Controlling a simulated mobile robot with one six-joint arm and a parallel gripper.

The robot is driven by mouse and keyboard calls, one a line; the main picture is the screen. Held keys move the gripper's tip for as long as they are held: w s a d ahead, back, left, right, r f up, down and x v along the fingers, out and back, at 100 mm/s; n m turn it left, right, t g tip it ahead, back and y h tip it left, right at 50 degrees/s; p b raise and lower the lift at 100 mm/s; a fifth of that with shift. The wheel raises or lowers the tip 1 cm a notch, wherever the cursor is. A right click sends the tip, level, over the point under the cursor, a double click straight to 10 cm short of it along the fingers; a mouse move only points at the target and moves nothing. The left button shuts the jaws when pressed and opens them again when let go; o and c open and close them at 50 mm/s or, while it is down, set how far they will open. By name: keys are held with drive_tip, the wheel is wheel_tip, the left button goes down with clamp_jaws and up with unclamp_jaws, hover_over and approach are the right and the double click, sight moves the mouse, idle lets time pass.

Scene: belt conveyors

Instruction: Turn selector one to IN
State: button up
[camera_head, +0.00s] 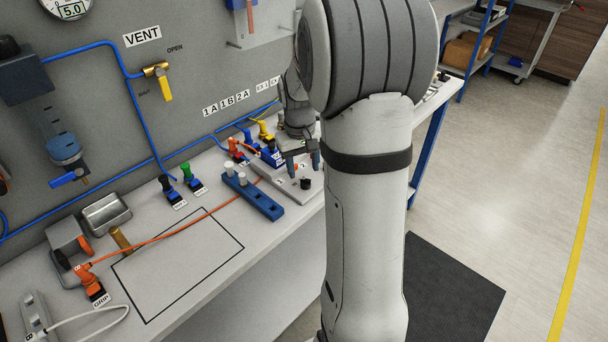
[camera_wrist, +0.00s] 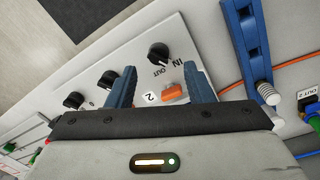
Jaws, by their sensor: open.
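In the wrist view a light grey panel (camera_wrist: 190,45) carries several black selector knobs. The nearest knob (camera_wrist: 158,53) has the words IN and OUT printed beside it; its exact pointer direction is too small to tell. Two more knobs, a middle one (camera_wrist: 107,79) and a far one (camera_wrist: 73,101), lie to the left. A label 2 and an orange piece (camera_wrist: 172,92) show between my fingers. My gripper (camera_wrist: 160,70) is open and empty, its fingers pointing toward the panel. In the head view my gripper (camera_head: 302,163) is over the panel, beside a black knob (camera_head: 305,183).
A blue bar with white pegs (camera_head: 253,196) lies left of the panel; it also shows in the wrist view (camera_wrist: 246,40). Orange, blue and yellow hose fittings (camera_head: 264,132) stand behind. A black-outlined area (camera_head: 180,262) on the bench is mostly clear, crossed by an orange cable.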

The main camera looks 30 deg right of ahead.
sight(302, 180)
drive_tip(key=shift+a+r, duration=0.15)
drive_tip(key=shift+r, duration=1.65)
